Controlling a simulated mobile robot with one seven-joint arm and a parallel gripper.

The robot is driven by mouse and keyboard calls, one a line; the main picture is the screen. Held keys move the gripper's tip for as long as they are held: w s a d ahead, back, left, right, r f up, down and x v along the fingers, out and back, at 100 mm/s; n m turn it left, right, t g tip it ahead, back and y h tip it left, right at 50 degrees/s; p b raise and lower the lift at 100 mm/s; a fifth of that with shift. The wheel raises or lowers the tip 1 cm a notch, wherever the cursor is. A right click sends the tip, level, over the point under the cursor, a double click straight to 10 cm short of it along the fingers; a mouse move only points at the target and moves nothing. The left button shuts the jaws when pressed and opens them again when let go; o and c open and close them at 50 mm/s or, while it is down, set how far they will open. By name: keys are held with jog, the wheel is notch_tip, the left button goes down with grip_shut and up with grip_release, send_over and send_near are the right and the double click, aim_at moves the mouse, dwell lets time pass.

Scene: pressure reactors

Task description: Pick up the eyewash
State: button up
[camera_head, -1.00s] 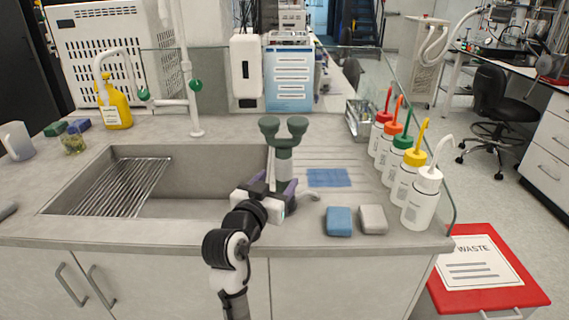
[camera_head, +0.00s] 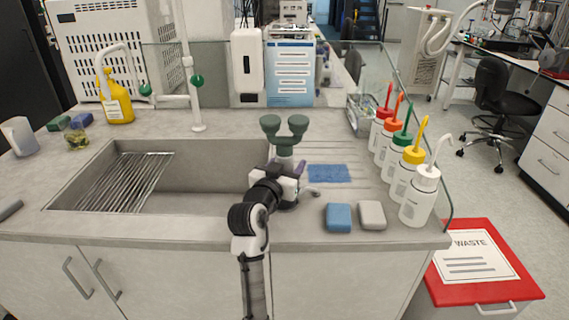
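The eyewash (camera_head: 284,138) is a grey-green fixture with two round cup heads on a single stem. It stands upright at the counter strip right of the sink basin. My gripper (camera_head: 299,168) is at the lower part of its stem, coming from the front. One purple finger shows just right of the stem. The gripper's body and my arm hide the stem's base and the other finger, so I cannot tell whether the fingers touch or close on it.
The sink basin (camera_head: 205,170) lies left of my gripper. A blue cloth (camera_head: 328,173), a blue sponge (camera_head: 338,218) and a grey sponge (camera_head: 371,215) lie to the right. Several wash bottles (camera_head: 419,195) line the right edge beside a clear screen. A soap dispenser (camera_head: 247,61) stands behind.

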jog(key=c, duration=0.6)
jog(key=shift+r, duration=0.1)
notch_tip(320, 180, up, 25)
jog(key=p, duration=0.2)
jog(key=shift+p, duration=0.4)
dwell(0.6)
